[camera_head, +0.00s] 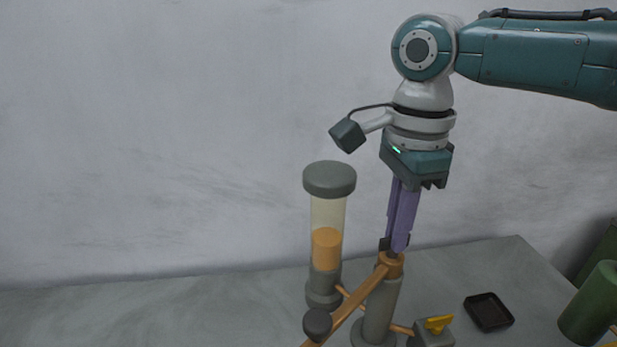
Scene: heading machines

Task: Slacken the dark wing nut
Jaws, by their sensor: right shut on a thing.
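My right gripper (395,246) points down from above, and its purple fingers are shut on the dark wing nut (384,244). The nut sits at the top of a grey post (380,308), over the orange collar (391,264) of a beam. The fingers hide most of the nut, and a small dark part shows at their left side. My left gripper is not in view.
A capped clear cylinder with orange filling (327,247) stands close left. A black tray (488,312) and green cylinder (588,304) are right. The bench's left is clear.

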